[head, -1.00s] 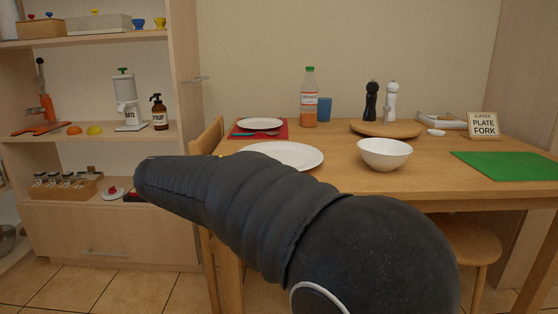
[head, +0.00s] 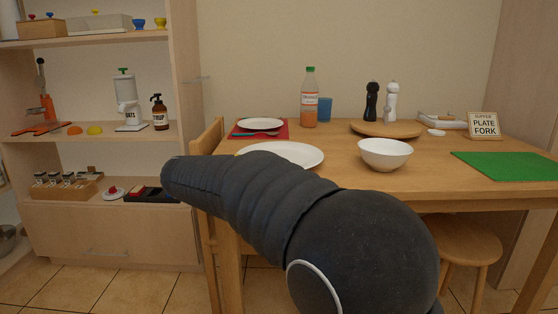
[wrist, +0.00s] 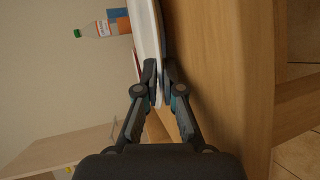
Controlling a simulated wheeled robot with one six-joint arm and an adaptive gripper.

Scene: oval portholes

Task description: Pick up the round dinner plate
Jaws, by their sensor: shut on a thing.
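A white round dinner plate (head: 287,153) is at the near left part of the wooden table, partly hidden behind my arm in the head view. In the wrist view the plate (wrist: 147,30) shows nearly edge-on, with its rim between my fingertips. My gripper (wrist: 159,82) is shut on that rim, one finger on each side. The table-side finger is very close to the tabletop; I cannot tell whether the plate is clear of the table. In the head view my arm hides the gripper.
A second white plate (head: 262,123) lies on a red mat (head: 283,133) behind. A white bowl (head: 385,153) stands to the right. An orange bottle (head: 309,103) and blue cup (head: 325,108) stand at the back. A chair (head: 208,139) is at the table's left side.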

